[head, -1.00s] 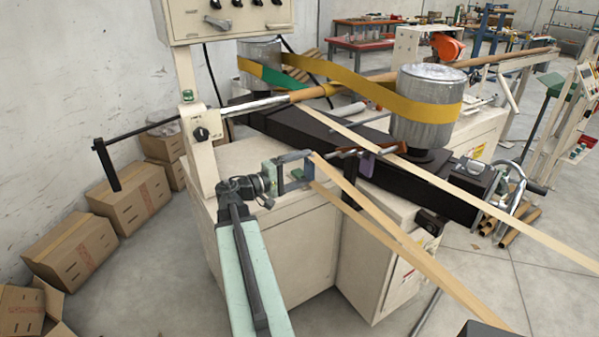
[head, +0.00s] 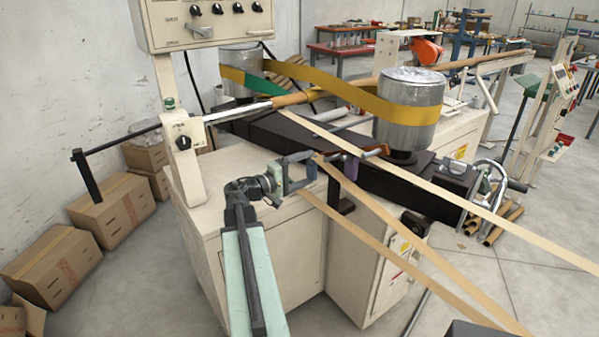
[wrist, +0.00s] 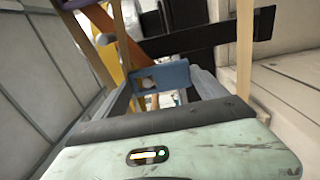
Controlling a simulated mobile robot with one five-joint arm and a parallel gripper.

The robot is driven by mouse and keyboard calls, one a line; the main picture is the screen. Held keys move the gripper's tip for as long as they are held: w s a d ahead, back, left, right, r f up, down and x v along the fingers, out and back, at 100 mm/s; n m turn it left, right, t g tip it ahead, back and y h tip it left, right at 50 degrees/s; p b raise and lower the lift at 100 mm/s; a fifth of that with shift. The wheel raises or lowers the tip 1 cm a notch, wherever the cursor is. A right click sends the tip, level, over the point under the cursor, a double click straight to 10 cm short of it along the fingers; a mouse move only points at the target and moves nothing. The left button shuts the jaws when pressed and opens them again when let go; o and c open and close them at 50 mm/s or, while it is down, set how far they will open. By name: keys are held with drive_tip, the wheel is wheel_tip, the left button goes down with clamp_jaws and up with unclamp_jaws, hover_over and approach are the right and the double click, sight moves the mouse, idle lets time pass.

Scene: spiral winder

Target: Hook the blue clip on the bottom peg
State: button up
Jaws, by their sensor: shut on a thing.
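In the wrist view the blue clip (wrist: 161,77), a flat piece with a hole in it, sits between the fingers of my gripper (wrist: 160,95). In the head view my gripper (head: 298,172) is shut beside the near side of the winder, left of the rust-coloured rod (head: 375,151) and purple piece (head: 351,166). The clip is too small and covered to make out clearly in the head view. I cannot tell which part is the bottom peg, and no contact between clip and peg shows.
Pale paper strips (head: 440,275) run from near my gripper to the lower right. The cream machine cabinet (head: 262,245) stands close beside my arm. Metal drums (head: 410,110) with a yellow belt (head: 330,85) stand behind. Cardboard boxes (head: 112,205) lie at the left.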

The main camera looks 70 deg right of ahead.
sight(310, 169)
drive_tip(key=shift+x, duration=0.95)
drive_tip(key=shift+s+d+f+b, duration=0.35)
drive_tip(key=shift+d+f+b, duration=0.05)
drive_tip(key=shift+d+f, duration=0.05)
drive_tip(key=o, duration=1.3)
drive_tip(key=v, duration=0.8)
